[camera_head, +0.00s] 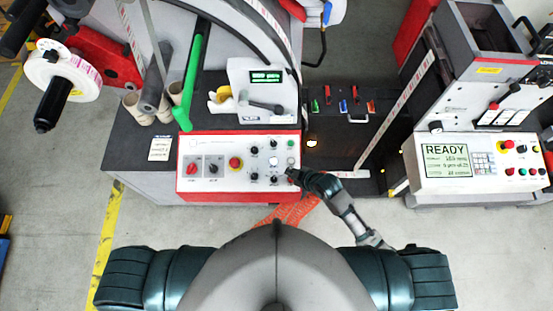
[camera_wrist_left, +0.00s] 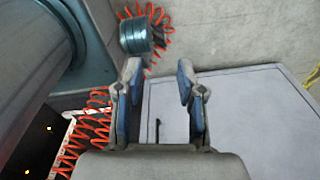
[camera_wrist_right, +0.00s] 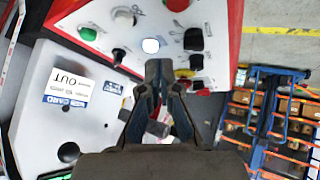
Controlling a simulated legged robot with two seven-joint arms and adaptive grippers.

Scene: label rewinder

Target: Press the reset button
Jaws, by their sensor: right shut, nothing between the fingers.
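The white control panel (camera_head: 222,152) with a red rim carries knobs and buttons; their labels are too small to read, so I cannot tell which is the reset button. A bright white button (camera_head: 273,160) shows on it, and in the right wrist view (camera_wrist_right: 151,46). A green button (camera_head: 291,143) is at its upper right corner, also in the right wrist view (camera_wrist_right: 88,33). My right gripper (camera_head: 293,174) is shut and empty at the panel's lower right; its fingertips (camera_wrist_right: 159,72) appear close below the white button. My left gripper (camera_wrist_left: 156,88) is open and empty.
A red emergency button (camera_head: 236,163) sits mid-panel, with several black knobs around it. A second machine with a READY display (camera_head: 446,161) stands at the right. Coiled orange hose (camera_wrist_left: 84,140) and a grey cabinet (camera_wrist_left: 245,110) lie near my left gripper.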

